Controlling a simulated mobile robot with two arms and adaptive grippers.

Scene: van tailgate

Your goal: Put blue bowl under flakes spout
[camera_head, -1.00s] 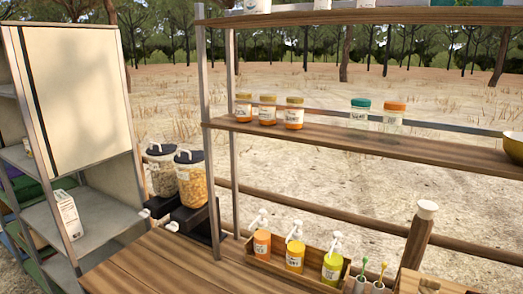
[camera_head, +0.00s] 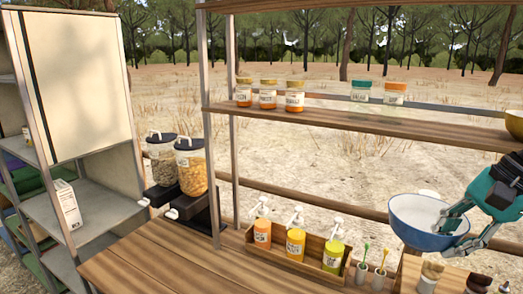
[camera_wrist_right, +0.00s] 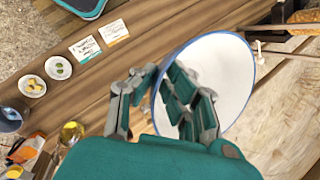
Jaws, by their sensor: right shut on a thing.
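The blue bowl (camera_head: 412,237), white inside and blue outside, is held in the air at the right in the head view. My right gripper (camera_head: 452,222) is shut on its right rim. In the right wrist view the gripper (camera_wrist_right: 160,98) pinches the rim of the bowl (camera_wrist_right: 228,72), whose white inside shows. The flakes dispenser (camera_head: 192,172), clear with yellow-orange flakes and a dark lid, stands at the left end of the wooden counter, well left of the bowl. Its spout (camera_head: 173,213) is low at the front, small in view. My left gripper is not in view.
A second dispenser (camera_head: 163,163) with greyish contents stands beside the flakes. A wooden caddy (camera_head: 290,259) with pump bottles sits between bowl and dispensers. A shelf (camera_head: 360,122) with jars runs above, with an upright post (camera_head: 211,150). The counter's left part (camera_head: 160,262) is clear.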

